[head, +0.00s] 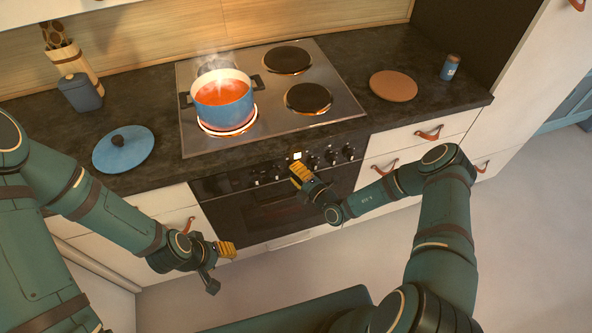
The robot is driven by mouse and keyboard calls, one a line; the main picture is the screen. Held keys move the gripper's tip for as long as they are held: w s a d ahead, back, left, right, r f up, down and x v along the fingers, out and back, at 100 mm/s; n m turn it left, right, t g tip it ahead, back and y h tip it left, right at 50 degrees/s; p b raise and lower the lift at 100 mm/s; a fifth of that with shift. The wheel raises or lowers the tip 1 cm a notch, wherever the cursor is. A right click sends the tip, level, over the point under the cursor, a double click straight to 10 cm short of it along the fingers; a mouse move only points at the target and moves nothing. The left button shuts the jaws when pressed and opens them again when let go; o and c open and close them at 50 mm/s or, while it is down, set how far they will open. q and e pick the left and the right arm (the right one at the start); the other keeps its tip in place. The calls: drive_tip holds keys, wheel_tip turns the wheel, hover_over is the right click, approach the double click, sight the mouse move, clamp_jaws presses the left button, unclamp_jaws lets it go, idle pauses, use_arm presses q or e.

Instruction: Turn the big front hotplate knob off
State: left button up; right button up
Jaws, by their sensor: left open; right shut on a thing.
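The blue pot (222,106) of steaming red-orange soup stands on the big front hotplate (228,133), whose rim glows orange-white. The knobs sit in a row on the black oven panel below the hob; knobs left of the lit display show (258,178), and others (348,152) show to its right. My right gripper (298,170) is at this panel, just below the display, shut on a knob that its yellow fingers hide. I cannot read the knob's setting. My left gripper (228,248) is open and empty, low in front of the oven's left side.
A round brown mat (393,86) and a small blue shaker (450,67) are on the right counter. Drawers with leather pulls (429,132) flank the oven.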

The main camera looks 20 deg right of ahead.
drive_tip(key=shift+w+r, duration=0.1)
drive_tip(key=shift+r, duration=0.05)
drive_tip(key=o, duration=0.9)
drive_tip(key=v, duration=1.2)
